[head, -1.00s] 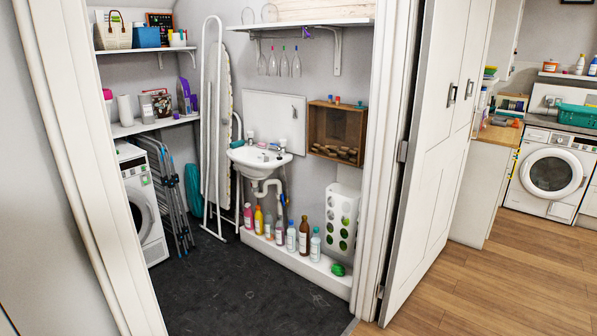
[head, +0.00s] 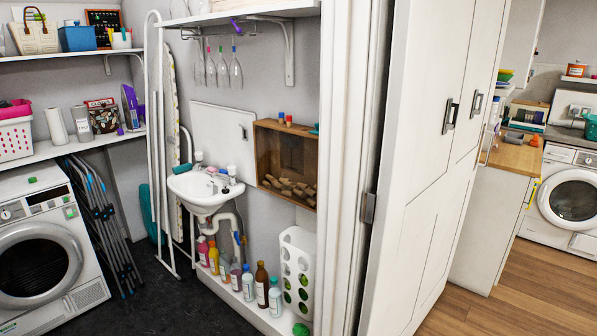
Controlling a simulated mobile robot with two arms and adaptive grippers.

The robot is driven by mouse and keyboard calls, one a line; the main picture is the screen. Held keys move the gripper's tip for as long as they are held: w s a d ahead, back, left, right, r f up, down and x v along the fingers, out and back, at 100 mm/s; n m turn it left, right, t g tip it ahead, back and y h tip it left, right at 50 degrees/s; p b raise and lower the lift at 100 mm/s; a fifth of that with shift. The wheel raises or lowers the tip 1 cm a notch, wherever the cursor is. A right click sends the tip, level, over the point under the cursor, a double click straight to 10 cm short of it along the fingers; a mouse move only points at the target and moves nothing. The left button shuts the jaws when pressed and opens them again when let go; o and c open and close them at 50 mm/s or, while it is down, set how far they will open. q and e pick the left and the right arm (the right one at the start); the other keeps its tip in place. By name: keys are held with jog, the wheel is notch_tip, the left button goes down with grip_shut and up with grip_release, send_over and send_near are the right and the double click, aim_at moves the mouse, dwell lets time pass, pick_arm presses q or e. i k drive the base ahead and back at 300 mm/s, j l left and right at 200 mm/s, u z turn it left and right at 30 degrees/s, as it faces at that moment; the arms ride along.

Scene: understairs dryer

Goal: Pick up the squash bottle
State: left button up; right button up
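Several bottles stand upright in a row on a low white ledge (head: 266,322) under the sink. They include a pink bottle (head: 203,250), an orange-yellow bottle (head: 213,257), a purplish bottle (head: 236,276), a brown bottle (head: 262,286) and a pale bottle with a teal cap (head: 275,298). I cannot tell from the labels which is the squash bottle. Neither of my grippers is in view.
A white washing machine (head: 45,250) stands at left, with folded racks (head: 100,215) beside it. A sink (head: 205,192) overhangs the bottles. A door frame (head: 345,150) and open white door (head: 430,180) stand at right. Dark floor lies before the ledge.

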aim_at(224, 260)
jog(key=i+j+z, duration=0.1)
jog(key=i+j, duration=1.25)
jog(key=i, duration=0.05)
